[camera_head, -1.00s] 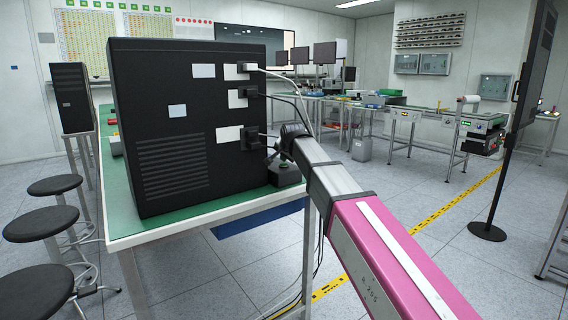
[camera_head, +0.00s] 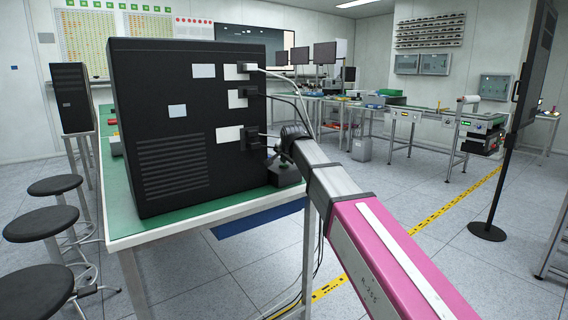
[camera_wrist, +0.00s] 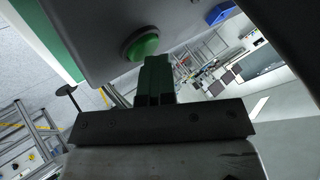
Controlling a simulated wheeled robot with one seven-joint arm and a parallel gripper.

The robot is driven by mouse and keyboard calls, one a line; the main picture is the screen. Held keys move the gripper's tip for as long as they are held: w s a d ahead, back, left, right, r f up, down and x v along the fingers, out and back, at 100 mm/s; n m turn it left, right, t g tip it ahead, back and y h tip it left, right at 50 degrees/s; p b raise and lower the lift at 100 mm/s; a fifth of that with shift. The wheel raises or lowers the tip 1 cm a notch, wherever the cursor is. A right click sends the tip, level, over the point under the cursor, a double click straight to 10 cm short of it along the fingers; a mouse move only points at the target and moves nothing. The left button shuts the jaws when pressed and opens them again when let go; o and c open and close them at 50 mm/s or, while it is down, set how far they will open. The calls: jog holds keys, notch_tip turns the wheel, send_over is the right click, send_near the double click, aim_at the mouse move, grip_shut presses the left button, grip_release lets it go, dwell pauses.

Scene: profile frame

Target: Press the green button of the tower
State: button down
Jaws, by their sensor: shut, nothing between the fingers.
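The black tower (camera_head: 185,120) stands on the green-topped table in the head view, with cables plugged in near its right edge. The green button (camera_wrist: 142,46) shows in the wrist view as a round dome in a ring on the tower's grey-looking face (camera_wrist: 95,22). My gripper (camera_wrist: 157,60) is shut and empty, its fingertips just below and to the right of the button. They look very close to it, but I cannot tell whether they touch. In the head view the end of my arm is at the tower's right side, and the button is not visible there.
The green table (camera_head: 122,205) has a pale edge around it. A small dark box (camera_head: 285,172) sits at its right corner near my arm. Cables (camera_head: 290,85) hang close to my wrist. Several black stools (camera_head: 40,225) stand at the left.

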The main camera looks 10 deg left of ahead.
aim_at(285, 164)
jog(key=shift+r, duration=3.3)
